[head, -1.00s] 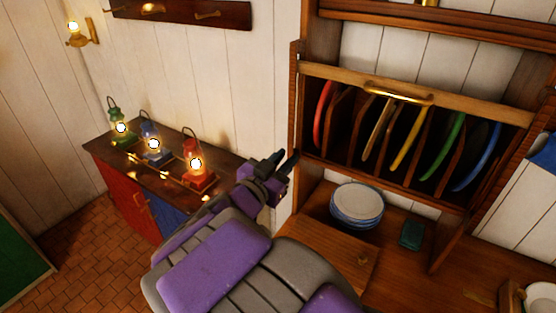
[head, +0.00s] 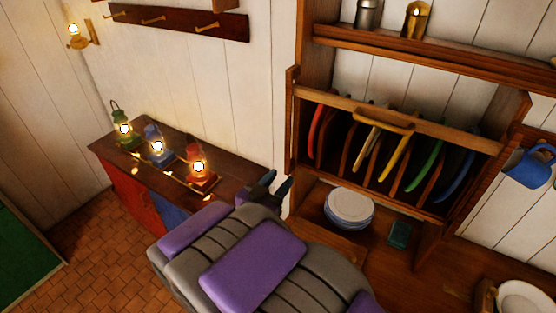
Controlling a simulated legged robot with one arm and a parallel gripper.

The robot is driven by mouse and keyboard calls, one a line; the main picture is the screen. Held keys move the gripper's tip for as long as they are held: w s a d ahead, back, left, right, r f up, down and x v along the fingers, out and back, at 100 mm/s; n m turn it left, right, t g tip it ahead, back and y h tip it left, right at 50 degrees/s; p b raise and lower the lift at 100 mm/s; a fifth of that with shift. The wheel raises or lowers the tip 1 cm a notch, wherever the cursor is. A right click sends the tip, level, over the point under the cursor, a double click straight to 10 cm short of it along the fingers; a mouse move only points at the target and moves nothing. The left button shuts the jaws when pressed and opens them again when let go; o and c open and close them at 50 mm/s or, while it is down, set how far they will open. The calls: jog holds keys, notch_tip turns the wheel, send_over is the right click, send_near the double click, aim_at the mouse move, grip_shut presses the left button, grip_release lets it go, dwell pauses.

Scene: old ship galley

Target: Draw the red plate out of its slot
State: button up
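The red plate (head: 317,131) stands on edge in the leftmost slot of the wooden plate rack (head: 470,146). A wooden front bar with a brass handle crosses in front of the upper part of the plates. My gripper (head: 277,185) is to the lower left of the red plate, beside the rack's left post, apart from the plate. Its two dark fingers look spread with nothing between them. The purple and grey links of my arm hide part of the counter below.
Cream, yellow (head: 394,158), green (head: 425,164) and blue (head: 455,176) plates stand in slots further right. Stacked white plates (head: 350,207) and a green block (head: 399,234) sit below the rack. Three lit lanterns (head: 198,168) stand on a cabinet at left.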

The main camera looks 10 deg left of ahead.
jog(key=shift+s+a+n+p, duration=0.55)
jog(key=shift+a+p, duration=0.1)
jog(key=shift+p, duration=0.75)
send_near(309, 143)
jog(key=w, duration=0.1)
jog(key=x, duration=0.6)
jog(key=shift+w+d, duration=0.2)
jog(key=shift+d, duration=0.3)
jog(key=shift+w+d+y, duration=0.1)
jog(key=shift+w+y, duration=0.2)
jog(key=shift+w, duration=0.15)
jog(key=shift+w+a, duration=0.1)
jog(key=shift+a, duration=0.15)
jog(key=shift+a, duration=0.15)
jog(key=shift+c, duration=0.2)
jog(key=shift+d, duration=0.3)
grip_shut()
jog(key=shift+a, duration=0.1)
